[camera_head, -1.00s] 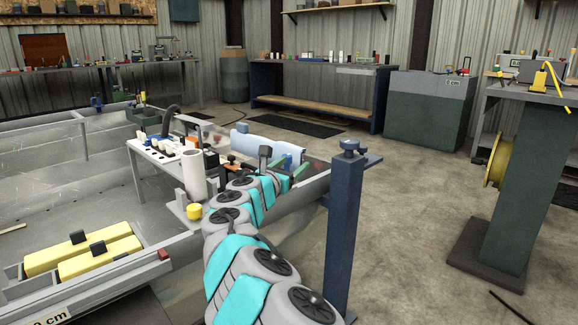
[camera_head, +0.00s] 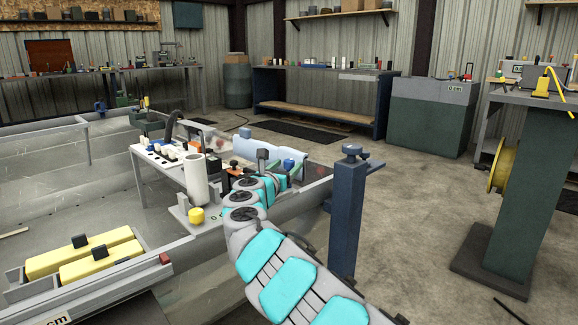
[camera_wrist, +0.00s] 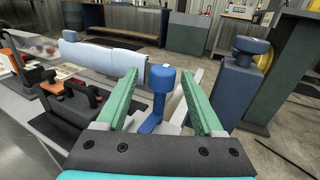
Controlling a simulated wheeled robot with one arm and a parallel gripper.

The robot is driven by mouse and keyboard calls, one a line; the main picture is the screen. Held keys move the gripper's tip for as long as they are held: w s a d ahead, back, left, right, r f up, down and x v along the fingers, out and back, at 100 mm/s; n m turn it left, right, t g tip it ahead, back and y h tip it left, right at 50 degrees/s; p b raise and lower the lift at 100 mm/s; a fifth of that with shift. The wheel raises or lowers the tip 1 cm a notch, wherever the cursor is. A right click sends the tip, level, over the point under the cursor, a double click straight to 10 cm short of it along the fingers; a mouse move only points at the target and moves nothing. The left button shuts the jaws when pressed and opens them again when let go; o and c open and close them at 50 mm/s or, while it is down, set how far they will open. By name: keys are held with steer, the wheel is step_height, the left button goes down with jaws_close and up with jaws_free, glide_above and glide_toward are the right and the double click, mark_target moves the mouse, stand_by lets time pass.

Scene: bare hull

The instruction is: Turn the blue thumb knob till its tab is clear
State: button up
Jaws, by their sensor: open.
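The blue thumb knob (camera_wrist: 162,79) stands upright on a thin stem in the wrist view. A flat blue piece (camera_wrist: 150,123) sits at the foot of its stem; I cannot tell for sure that this is the tab. My gripper (camera_wrist: 160,72) has two green fingers, spread wide apart. The knob shows between them, with a visible gap on each side; how far beyond the fingertips it stands is hard to judge. In the head view my arm ends at the bench rim, and the knob is mostly hidden there.
A dark blue post with a round cap (camera_wrist: 250,45) stands close on the right, also in the head view (camera_head: 348,215). A black-handled case (camera_wrist: 72,100) and a pale blue roll (camera_wrist: 105,57) lie left. A white cylinder (camera_head: 195,178) and yellow knob (camera_head: 197,215) stand near my arm.

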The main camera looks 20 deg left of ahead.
steer(key=shift+w+d, duration=0.15)
steer(key=shift+w, duration=0.6)
steer(key=shift+c, duration=0.3)
jaws_close()
